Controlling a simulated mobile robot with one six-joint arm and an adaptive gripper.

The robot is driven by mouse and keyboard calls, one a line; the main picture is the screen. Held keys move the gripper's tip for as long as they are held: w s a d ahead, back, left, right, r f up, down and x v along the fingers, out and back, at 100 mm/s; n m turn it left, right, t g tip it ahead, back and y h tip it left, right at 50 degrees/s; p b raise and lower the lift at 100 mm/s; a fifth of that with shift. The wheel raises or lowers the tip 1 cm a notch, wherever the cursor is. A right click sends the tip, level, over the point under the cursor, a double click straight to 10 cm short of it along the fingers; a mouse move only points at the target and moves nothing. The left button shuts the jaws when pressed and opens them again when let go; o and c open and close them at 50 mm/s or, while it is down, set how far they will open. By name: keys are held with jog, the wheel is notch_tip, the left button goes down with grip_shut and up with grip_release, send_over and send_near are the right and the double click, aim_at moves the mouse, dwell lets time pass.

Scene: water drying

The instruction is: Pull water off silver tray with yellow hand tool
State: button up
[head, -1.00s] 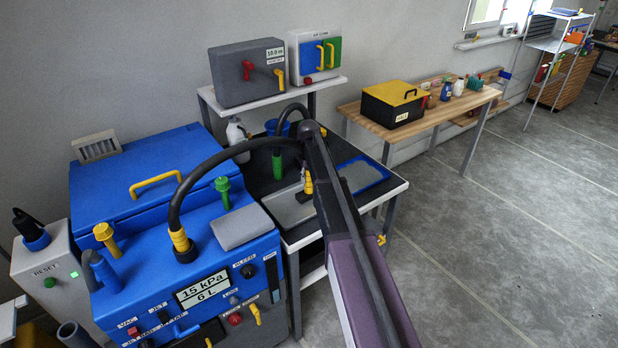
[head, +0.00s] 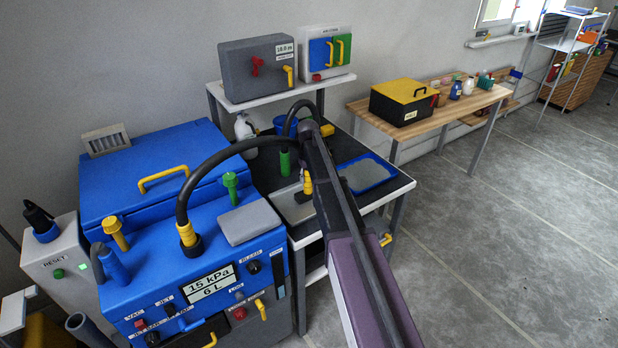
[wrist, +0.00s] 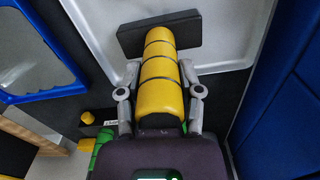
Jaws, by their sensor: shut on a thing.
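The yellow hand tool (wrist: 160,60) is a ringed yellow cylinder with a flat black head (wrist: 159,33). My gripper (wrist: 158,80) is shut on its handle, one finger on each side. The tool also shows in the head view (head: 308,187), partly hidden by my arm. The silver tray (wrist: 104,14) lies under the tool's head in the wrist view. Its grey surface shows left of my arm in the head view (head: 288,208). I cannot tell whether the head touches the tray, and I cannot make out water on it.
A blue-rimmed tray (head: 368,176) lies on the same black bench, right of my arm. A large blue machine (head: 150,205) with a black hose stands close at the left. A shelf with a grey box (head: 258,70) is behind. Open floor (head: 500,230) lies to the right.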

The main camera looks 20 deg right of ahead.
jog(key=shift+s+a+f, duration=0.1)
jog(key=shift+s+a, duration=0.2)
jog(key=shift+a, duration=0.5)
jog(key=shift+s+a, duration=0.3)
jog(key=shift+a, duration=0.55)
jog(key=shift+a, duration=0.1)
jog(key=shift+s+a, duration=0.25)
jog(key=shift+a, duration=0.5)
jog(key=shift+s+a, duration=0.2)
jog(key=shift+a, duration=0.55)
jog(key=shift+w, duration=0.1)
jog(key=shift+w+a, duration=0.3)
jog(key=shift+w, duration=0.45)
jog(key=shift+d, duration=0.1)
